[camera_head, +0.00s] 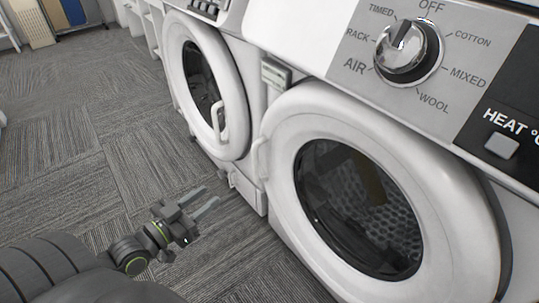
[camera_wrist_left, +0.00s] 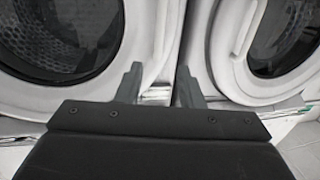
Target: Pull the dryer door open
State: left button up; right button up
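The dryer is the right-hand white machine, with a drying dial and a round door (camera_head: 440,185) with dark glass. The door is shut. Its curved white handle (camera_head: 262,158) is on the door's left edge. In the left wrist view the right-hand door has a handle (camera_wrist_left: 243,30) on its left side, above and right of the fingers. My left gripper (camera_head: 211,194) is open and empty, low and left of the dryer handle, apart from it. Its two fingers (camera_wrist_left: 159,84) show spread in the left wrist view. My right gripper is out of view.
A second white machine (camera_head: 172,60) stands to the left, its round door shut, with a handle (camera_head: 218,120) on the right side. A dial (camera_head: 408,52) sits above the dryer door. The grey carpet (camera_head: 90,130) at left is clear.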

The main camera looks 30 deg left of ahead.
aim_at(253, 162)
pick_arm(q)
jog(key=w+d, duration=0.1)
jog(key=w, duration=0.4)
jog(key=w+d, duration=0.1)
jog(key=w, duration=0.5)
jog(key=w+d, duration=0.1)
jog(key=w, duration=0.5)
jog(key=shift+w+d, duration=0.1)
jog(key=shift+d, duration=0.15)
grip_shut()
